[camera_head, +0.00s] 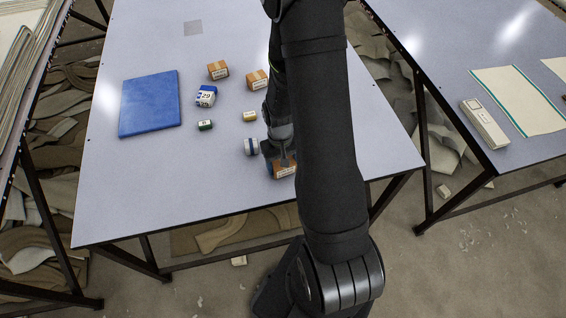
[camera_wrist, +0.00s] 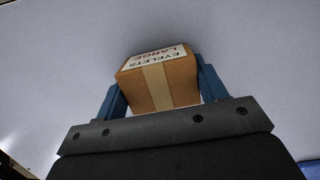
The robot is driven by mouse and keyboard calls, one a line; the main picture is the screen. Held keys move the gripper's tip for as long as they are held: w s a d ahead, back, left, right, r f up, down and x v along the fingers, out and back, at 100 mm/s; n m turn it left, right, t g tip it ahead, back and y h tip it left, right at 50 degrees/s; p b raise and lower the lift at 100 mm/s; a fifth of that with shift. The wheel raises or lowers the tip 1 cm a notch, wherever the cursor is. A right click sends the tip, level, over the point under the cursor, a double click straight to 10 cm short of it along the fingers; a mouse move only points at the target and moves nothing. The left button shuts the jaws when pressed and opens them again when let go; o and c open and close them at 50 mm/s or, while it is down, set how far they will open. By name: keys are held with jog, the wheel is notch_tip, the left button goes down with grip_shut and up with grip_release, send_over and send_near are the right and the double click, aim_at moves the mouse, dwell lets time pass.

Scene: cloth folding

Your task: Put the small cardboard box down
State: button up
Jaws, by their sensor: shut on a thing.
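The small cardboard box (camera_wrist: 160,82) is brown with a tape strip and a white label reading "EYELETS LARGE" in the wrist view. My gripper (camera_wrist: 160,92) is shut on it, with a blue finger on each side. In the head view the box (camera_head: 284,169) shows under my gripper (camera_head: 278,158), near the front part of the grey table (camera_head: 130,205). My arm hides part of the box there. I cannot tell whether its underside touches the table.
A blue-and-white round item (camera_head: 251,146) stands just left of my gripper. Further back are two cardboard boxes (camera_head: 218,70) (camera_head: 257,79), a blue box marked 29 (camera_head: 206,96), a small yellow box (camera_head: 249,116) and a green one (camera_head: 205,125). The front left is clear.

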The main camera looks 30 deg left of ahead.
jog(key=shift+f, duration=0.1)
jog(key=shift+f, duration=0.1)
jog(key=o, duration=1.1)
notch_tip(320, 180, up, 16)
jog(key=w+a, duration=0.1)
jog(key=w, duration=0.1)
jog(key=shift+w+a+r, duration=0.15)
jog(key=shift+a+r, duration=0.1)
jog(key=shift+r, duration=0.35)
jog(key=c, duration=0.4)
